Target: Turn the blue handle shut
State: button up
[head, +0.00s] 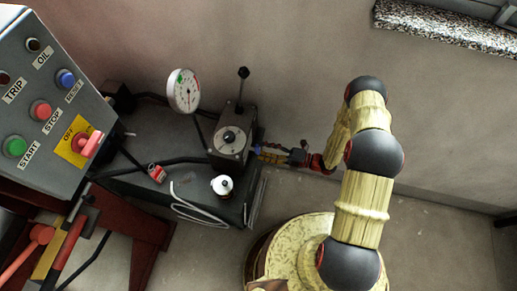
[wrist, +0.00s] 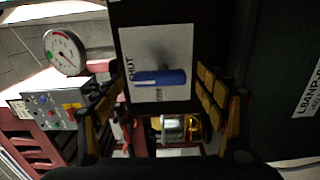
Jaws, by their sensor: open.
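The blue handle (wrist: 160,77) shows in the wrist view on a pale plate (wrist: 150,45) fixed to a dark box face. The handle lies crosswise in that picture. The word SHUT is printed at the plate's left edge, and a smaller label below is too small to read. My gripper (wrist: 158,86) is open, with one yellow-padded finger on each side of the handle. I cannot tell whether either finger touches it. In the head view my gripper (head: 265,152) is at the right side of the grey box (head: 231,157), and the handle is not clear there.
A control panel (head: 45,110) with buttons is at the left. Floor at right is clear.

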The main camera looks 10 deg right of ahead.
jog(key=v, duration=0.9)
jog(key=shift+d, duration=0.1)
